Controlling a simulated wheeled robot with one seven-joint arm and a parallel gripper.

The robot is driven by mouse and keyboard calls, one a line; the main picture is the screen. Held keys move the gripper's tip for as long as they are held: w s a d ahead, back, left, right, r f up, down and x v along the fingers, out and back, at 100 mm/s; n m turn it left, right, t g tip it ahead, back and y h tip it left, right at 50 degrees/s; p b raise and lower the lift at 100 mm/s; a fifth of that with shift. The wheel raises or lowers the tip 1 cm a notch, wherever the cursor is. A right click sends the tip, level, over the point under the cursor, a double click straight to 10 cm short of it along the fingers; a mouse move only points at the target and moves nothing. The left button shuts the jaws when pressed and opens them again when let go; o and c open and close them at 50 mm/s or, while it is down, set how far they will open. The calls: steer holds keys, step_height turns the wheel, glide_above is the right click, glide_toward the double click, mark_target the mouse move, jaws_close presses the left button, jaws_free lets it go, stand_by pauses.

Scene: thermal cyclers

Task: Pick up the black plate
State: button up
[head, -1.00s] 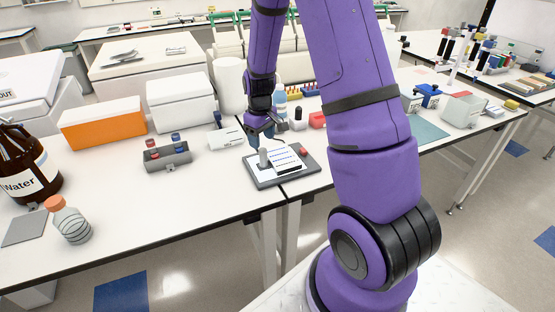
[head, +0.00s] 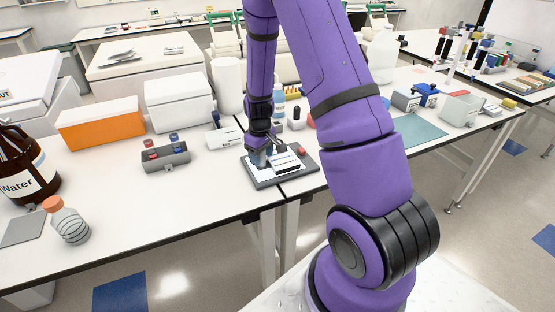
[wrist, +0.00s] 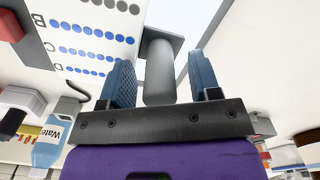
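A flat dark grey-black plate (head: 307,164) lies near the front edge of the bench. On it are a white sheet, a block with a white top and dark side (head: 286,163), and a red knob (head: 301,150). An upright grey post (wrist: 159,75) rises on its left part. My gripper (head: 262,156) is low over the plate at this post. In the wrist view my gripper (wrist: 162,80) has its two blue fingers apart, one on each side of the post, with gaps showing. The white top with rows of blue dots (wrist: 85,30) is beside the left finger.
A grey rack with coloured caps (head: 166,157) stands to the left, and a small white box (head: 223,137) behind. A water bottle (head: 279,108) and a black-capped bottle (head: 297,118) stand behind the plate.

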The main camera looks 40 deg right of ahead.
jaws_close()
steer(key=shift+r, duration=0.15)
